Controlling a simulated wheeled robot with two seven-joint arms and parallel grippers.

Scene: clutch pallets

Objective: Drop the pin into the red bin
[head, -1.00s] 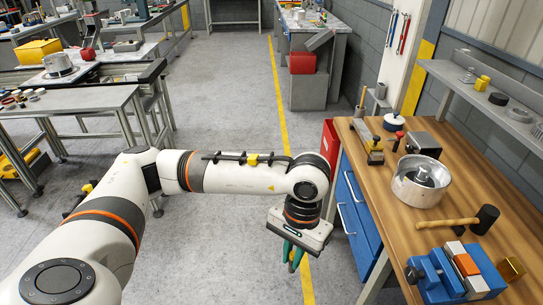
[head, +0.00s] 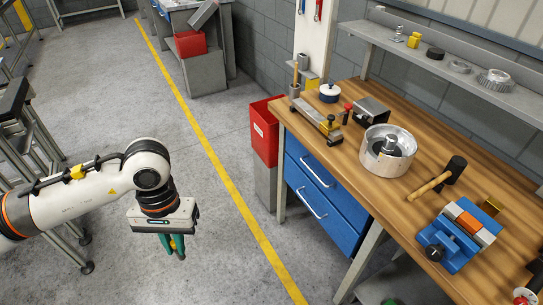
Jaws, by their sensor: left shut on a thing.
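My left gripper (head: 174,247) hangs over the grey floor at the lower left in the head view, fingers pointing down. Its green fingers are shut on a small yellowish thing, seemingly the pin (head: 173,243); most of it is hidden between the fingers. A red bin (head: 264,140) with a white label stands on a grey stand at the left end of the wooden workbench. The gripper is left of this bin and well apart from it. My right gripper is out of view.
The wooden workbench (head: 345,165) carries a metal pot (head: 375,160), a hammer (head: 437,185) and a blue vise (head: 450,248). Blue drawers (head: 310,170) sit beneath. Another red box (head: 190,43) is far back. The floor between gripper and bench is clear.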

